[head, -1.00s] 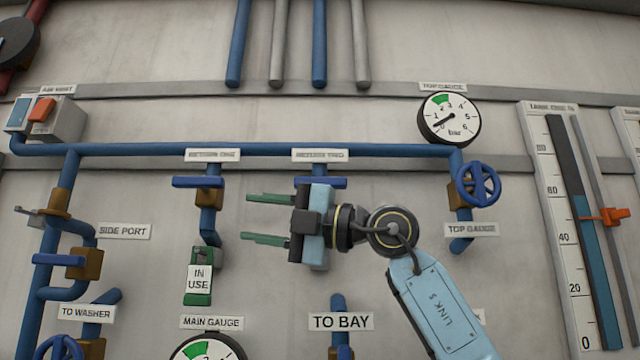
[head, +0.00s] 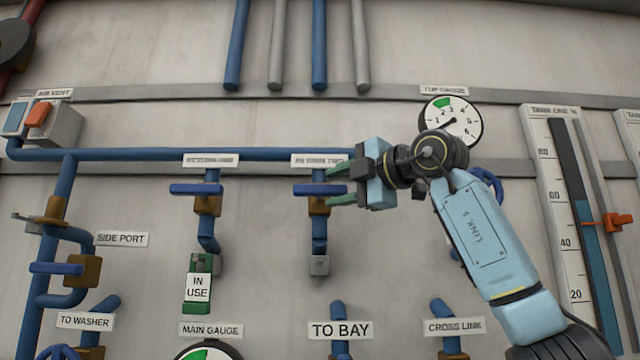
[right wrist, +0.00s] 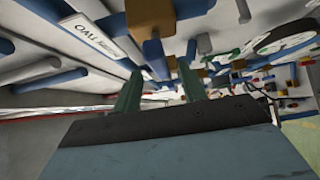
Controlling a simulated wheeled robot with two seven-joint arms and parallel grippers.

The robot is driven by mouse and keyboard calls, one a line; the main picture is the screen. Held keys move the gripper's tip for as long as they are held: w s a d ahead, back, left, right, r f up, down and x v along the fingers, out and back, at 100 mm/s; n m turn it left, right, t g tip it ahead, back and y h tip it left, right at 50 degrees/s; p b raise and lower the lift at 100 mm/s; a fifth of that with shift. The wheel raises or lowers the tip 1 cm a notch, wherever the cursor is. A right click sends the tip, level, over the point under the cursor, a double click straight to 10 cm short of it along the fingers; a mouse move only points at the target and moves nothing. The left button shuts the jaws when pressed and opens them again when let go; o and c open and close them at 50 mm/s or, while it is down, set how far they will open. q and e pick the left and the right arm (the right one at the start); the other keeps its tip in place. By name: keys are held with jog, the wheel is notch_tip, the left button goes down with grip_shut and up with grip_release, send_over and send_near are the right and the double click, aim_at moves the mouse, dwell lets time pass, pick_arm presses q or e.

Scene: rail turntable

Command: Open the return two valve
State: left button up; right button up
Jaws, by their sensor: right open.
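The return two valve has a flat blue handle (head: 312,189) lying level across its upright blue pipe, over a brass body (head: 319,206). Its label (head: 312,160) is partly covered by my right gripper. My right gripper (head: 332,185) is open, coming from the right, with its green fingertips one above and one below the handle's right end. I cannot tell whether they touch it. In the right wrist view the two fingers (right wrist: 158,90) stand apart, with a label reading TWO (right wrist: 95,35) close by. My left gripper is not in view.
The return one valve (head: 197,189) stands to the left, with a green IN USE tag (head: 198,285) hanging below. A round top gauge (head: 455,121) and its blue handwheel sit behind my right arm. The TO BAY pipe (head: 338,312) is below.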

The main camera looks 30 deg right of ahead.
aim_at(327, 189)
jog(key=p+x, duration=0.1)
jog(key=x, duration=0.4)
jog(key=shift+s, duration=0.1)
grip_shut()
